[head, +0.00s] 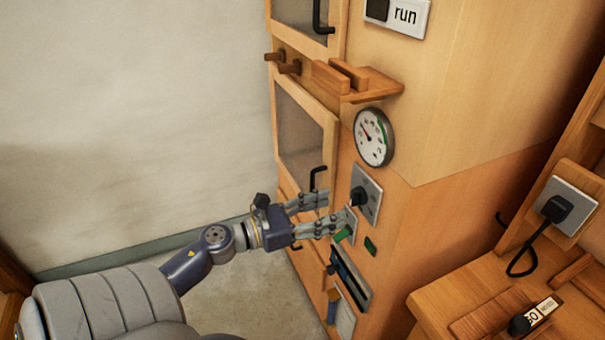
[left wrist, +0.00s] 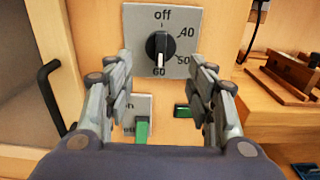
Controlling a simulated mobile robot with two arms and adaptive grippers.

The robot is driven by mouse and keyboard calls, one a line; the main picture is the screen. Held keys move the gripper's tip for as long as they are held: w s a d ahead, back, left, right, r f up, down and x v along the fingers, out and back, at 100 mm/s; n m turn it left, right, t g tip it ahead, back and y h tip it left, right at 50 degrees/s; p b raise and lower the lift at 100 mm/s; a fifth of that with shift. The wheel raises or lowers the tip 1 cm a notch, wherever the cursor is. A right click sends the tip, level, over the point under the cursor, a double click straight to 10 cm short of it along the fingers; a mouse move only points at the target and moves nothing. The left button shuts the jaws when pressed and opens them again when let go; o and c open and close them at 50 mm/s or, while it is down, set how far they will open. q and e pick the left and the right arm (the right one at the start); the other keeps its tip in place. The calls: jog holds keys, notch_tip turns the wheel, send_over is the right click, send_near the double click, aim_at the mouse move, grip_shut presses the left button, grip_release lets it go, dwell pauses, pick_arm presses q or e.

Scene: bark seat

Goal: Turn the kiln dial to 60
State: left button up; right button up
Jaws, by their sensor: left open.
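The kiln dial is a black knob (left wrist: 160,47) on a grey plate (left wrist: 187,20), marked off at the top, 40 and 50 down the right and 60 at the bottom. In the head view the knob (head: 359,195) is on the front of the wooden kiln cabinet. My left gripper (head: 332,210) is open and faces the plate. In the left wrist view its fingers (left wrist: 161,56) are either side of the knob, apart from it. My right gripper is not in view.
Below the dial are a green switch (left wrist: 142,129) and a small green piece (left wrist: 183,110). A round gauge (head: 373,137) and a wooden shelf (head: 378,85) are above it. A cabinet door with a black handle (head: 318,177) is left. A wooden bench (head: 460,290) stands right.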

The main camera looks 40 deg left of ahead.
pick_arm(q)
jog(key=v, duration=0.6)
dwell(0.5)
